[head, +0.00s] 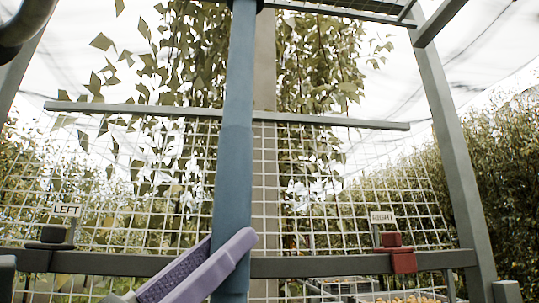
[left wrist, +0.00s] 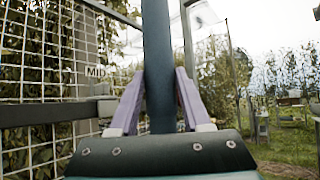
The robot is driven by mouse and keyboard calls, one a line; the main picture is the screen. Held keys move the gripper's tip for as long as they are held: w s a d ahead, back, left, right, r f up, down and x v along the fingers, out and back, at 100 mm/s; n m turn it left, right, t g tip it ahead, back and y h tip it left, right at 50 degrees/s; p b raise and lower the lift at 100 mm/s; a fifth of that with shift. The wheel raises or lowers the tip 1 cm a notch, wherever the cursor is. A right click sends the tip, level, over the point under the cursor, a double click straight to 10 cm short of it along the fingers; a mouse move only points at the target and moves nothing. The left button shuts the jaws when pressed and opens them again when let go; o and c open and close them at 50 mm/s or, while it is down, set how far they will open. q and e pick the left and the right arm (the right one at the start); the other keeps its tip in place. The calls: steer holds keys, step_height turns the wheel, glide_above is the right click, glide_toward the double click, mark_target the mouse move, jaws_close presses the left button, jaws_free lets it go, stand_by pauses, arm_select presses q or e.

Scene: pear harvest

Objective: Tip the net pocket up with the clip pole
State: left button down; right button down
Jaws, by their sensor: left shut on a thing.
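The blue clip pole (head: 237,100) stands nearly upright in the middle of the head view, running up past the top edge, where a dark part shows on it. My left gripper (head: 228,250), with purple fingers, is shut on the pole's lower part. The left wrist view shows the pole (left wrist: 156,40) between both fingers (left wrist: 159,85). The pale grid net (head: 340,215) hangs behind the pole, below a grey crossbar (head: 330,120). The pole hides part of the net and bar. Whether the pole's top touches anything is not clear. My right gripper is not in view.
A grey rail (head: 340,265) crosses low in front. It carries a dark clamp by the LEFT sign (head: 66,210) and a red clamp (head: 402,255) by the RIGHT sign (head: 382,217). A grey post (head: 452,140) stands right. Leafy branches (head: 320,60) hang behind the net.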

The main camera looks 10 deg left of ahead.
arm_select(q)
steer(key=s+d+f+b, duration=0.1)
steer(key=s+d+f, duration=0.1)
steer(key=s, duration=0.6)
steer(key=shift+s+d, duration=0.15)
steer(key=shift+d, duration=0.1)
stand_by(0.5)
steer(key=s+a+f+n+t+y+p, duration=0.1)
steer(key=s+a+t+y+p, duration=0.1)
steer(key=a+p, duration=0.3)
steer(key=s+a+y, duration=0.1)
steer(key=a, duration=0.3)
steer(key=shift+a+f+n, duration=0.2)
steer(key=shift+f+n, duration=0.05)
steer(key=shift+n, duration=0.15)
steer(key=shift+w, duration=0.1)
